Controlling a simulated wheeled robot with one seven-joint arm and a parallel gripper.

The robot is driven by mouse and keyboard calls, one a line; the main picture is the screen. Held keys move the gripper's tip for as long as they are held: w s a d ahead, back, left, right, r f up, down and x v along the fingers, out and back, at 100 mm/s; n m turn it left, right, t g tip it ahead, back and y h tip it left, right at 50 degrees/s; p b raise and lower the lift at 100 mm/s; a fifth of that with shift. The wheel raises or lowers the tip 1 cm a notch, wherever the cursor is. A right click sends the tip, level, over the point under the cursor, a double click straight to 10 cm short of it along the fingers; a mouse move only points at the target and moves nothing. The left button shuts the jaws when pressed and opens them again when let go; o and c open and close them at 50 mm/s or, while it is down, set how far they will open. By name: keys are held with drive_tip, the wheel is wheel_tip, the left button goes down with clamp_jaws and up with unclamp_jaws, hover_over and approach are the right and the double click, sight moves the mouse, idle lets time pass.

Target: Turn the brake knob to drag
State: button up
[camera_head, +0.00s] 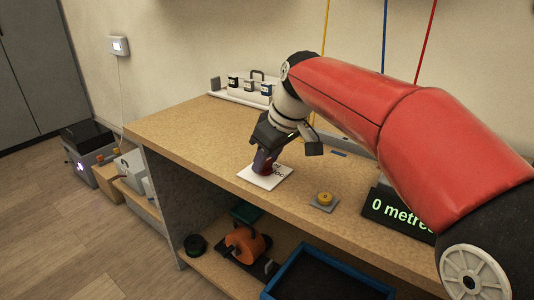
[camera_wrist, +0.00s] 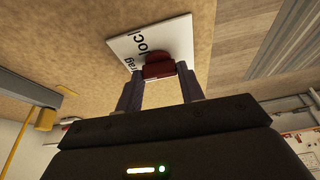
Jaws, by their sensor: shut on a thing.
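The brake knob (camera_head: 262,164) is dark red and stands on a white plate (camera_head: 255,181) near the front edge of the bench. In the wrist view the red knob (camera_wrist: 158,66) sits between my two fingers, over the white plate (camera_wrist: 180,36). Black lettering on the plate shows part of "drag" and "loc"; the rest is hidden. My gripper (camera_head: 268,152) reaches down from above, shut on the knob; it also shows in the wrist view (camera_wrist: 158,84). The knob's pointer, if any, is hidden, so I cannot tell its setting.
A yellow button (camera_head: 325,198) on a grey base and a black display (camera_head: 397,212) reading "0 metres" stand to the right. A white tray (camera_head: 235,95) with small items is at the back. A blue crate (camera_head: 280,276) and an orange device (camera_head: 244,244) are on the lower shelf.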

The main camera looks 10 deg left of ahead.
drive_tip(key=shift+n, duration=0.4)
drive_tip(key=o, duration=1)
drive_tip(key=v, duration=0.8)
drive_tip(key=shift+p, duration=0.45)
drive_tip(key=shift+w, duration=0.1)
